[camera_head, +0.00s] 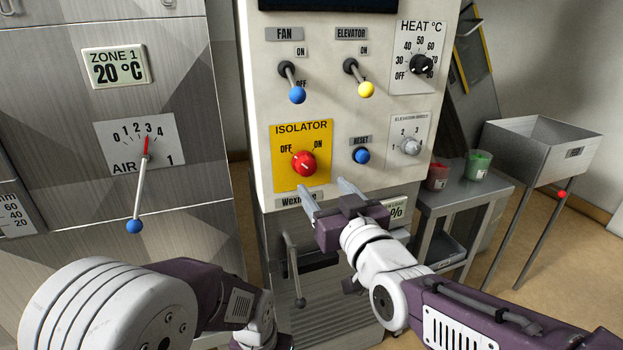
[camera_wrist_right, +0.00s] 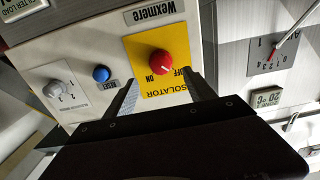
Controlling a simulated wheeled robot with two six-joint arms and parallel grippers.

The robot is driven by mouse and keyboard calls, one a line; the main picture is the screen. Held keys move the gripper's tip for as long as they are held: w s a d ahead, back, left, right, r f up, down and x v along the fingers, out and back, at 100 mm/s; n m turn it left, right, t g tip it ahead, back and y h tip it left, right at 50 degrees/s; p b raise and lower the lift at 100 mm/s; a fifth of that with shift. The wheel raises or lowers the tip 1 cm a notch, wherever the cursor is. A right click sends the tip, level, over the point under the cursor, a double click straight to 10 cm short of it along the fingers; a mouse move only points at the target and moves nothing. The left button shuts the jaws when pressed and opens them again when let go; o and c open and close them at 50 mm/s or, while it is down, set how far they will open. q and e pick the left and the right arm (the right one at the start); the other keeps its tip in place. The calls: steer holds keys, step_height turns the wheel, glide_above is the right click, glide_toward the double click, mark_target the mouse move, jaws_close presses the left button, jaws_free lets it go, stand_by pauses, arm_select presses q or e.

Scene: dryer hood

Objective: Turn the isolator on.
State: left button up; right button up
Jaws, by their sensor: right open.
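The isolator is a red round knob (camera_head: 304,163) on a yellow plate (camera_head: 283,179), marked OFF at left and ON at right. A small pale mark on the knob seems to point toward OFF in the right wrist view (camera_wrist_right: 162,62). My right gripper (camera_head: 325,187) is open and empty, its fingertips just below and to the right of the knob in the head view. In the right wrist view the fingers (camera_wrist_right: 164,82) lie to either side of the knob's line, apart from it. My left arm shows at lower left; its gripper is out of view.
The blue-tipped fan lever (camera_head: 297,94) and yellow-tipped elevator lever (camera_head: 366,89) stick out above. The blue reset button (camera_head: 361,155) and a grey dial (camera_head: 410,146) are to the right. A metal side table (camera_head: 460,198) with cups stands at right. A long air lever (camera_head: 139,185) is at left.

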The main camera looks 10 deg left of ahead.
mark_target(308, 169)
steer(key=x, duration=0.9)
steer(key=shift+a, duration=0.1)
steer(key=c, duration=1.3)
